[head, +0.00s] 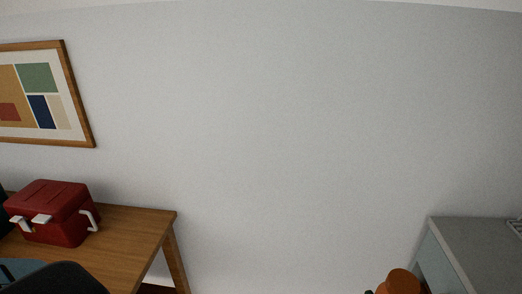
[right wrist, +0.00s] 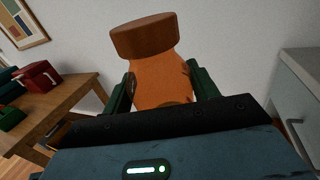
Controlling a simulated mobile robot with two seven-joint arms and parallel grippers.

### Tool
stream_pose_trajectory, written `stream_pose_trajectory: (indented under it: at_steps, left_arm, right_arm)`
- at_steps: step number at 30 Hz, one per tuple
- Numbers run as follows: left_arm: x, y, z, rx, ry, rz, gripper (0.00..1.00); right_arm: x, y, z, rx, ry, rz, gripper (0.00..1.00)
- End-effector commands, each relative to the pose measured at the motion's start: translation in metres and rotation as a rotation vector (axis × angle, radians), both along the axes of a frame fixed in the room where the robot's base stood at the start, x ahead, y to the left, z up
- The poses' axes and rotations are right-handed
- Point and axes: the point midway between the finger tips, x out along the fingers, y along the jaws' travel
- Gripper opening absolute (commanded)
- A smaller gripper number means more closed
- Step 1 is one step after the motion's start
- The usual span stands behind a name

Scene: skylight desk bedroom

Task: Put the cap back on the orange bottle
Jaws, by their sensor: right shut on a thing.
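An orange bottle (right wrist: 160,80) is held between the two dark green fingers of my right gripper (right wrist: 160,92) in the right wrist view. A wider, darker orange-brown round part (right wrist: 144,37) sits at its upper end and tilts slightly. I cannot tell whether that part is the cap or the bottle's base. In the head view only the orange top of the held bottle (head: 401,281) shows at the bottom edge, right of centre. No separate loose cap is visible. My left gripper cannot be made out.
A wooden table (head: 140,222) stands at the left with a red box (head: 52,213) with white latches on it. A grey-topped cabinet (head: 475,245) is at the right. Dark and blue-grey shapes fill the lower left. The gap between table and cabinet looks clear.

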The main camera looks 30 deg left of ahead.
Motion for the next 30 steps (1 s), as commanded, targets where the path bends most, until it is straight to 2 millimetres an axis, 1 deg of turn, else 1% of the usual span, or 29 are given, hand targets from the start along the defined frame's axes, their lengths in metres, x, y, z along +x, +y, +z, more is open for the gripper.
stream_pose_trajectory:
  at_steps: [11,14,16,20,27,30]
  left_arm:
    - [-0.001,0.001,0.000,0.000,0.000,0.004,0.72]
    - [-0.001,0.001,0.000,0.000,0.000,0.004,0.72]
    - [-0.001,0.001,0.000,0.000,0.000,0.004,0.72]
    - [-0.001,0.001,0.000,-0.001,0.000,0.004,0.72]
    - [-0.001,0.001,0.000,-0.001,0.000,0.004,0.72]
    - [-0.001,0.001,0.000,-0.001,0.000,0.004,0.72]
  right_arm:
    - [0.000,0.000,0.002,0.002,-0.004,-0.003,0.00]
    - [-0.004,-0.004,0.002,0.005,-0.001,-0.033,0.00]
    - [-0.007,-0.011,0.002,0.006,0.001,-0.079,0.00]
    - [-0.016,-0.036,0.001,0.006,0.005,-0.207,0.00]
    - [-0.036,-0.099,-0.005,0.003,0.005,-0.477,0.00]
    - [-0.045,-0.122,-0.007,0.002,0.004,-0.567,0.00]
